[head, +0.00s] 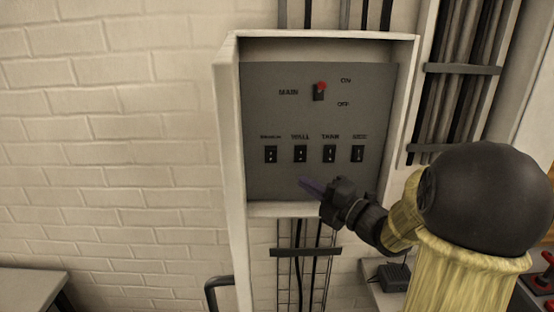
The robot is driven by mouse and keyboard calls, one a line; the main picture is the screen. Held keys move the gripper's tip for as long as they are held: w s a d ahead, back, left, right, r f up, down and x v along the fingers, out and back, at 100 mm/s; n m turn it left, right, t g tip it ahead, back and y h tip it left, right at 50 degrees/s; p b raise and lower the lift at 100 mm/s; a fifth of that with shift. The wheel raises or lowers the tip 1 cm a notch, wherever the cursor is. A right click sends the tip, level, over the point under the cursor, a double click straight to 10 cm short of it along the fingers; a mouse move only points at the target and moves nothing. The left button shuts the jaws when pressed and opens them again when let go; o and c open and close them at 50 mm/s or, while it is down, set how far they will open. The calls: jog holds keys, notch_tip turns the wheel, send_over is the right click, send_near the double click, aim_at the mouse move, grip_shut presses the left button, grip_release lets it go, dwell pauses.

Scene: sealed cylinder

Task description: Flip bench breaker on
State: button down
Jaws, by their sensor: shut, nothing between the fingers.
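A grey breaker panel (260,95) sits in an open white wall box. The leftmost small breaker switch (271,154) in the lower row has a blurred label above it that looks like BENCH. Its on or off position is too small to tell. My gripper (304,183) is shut and empty, its purple fingers pointing left in front of the lower panel. It is below and to the right of the leftmost switch and appears apart from it.
Three more small switches, among them the TANK switch (329,153), sit to the right in that row. The main switch (320,91) with a red tip is above, beside ON and OFF marks. The box's white left wall (232,170) stands out. Cables (465,60) run at right.

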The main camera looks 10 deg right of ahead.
jog(key=p, duration=0.7)
send_near(271, 156)
jog(key=w+a+r, duration=0.3)
jog(key=a, duration=0.2)
jog(key=shift+w+d+f+p, duration=0.1)
jog(key=shift+w+f+p, duration=0.15)
jog(key=shift+w+p, duration=0.45)
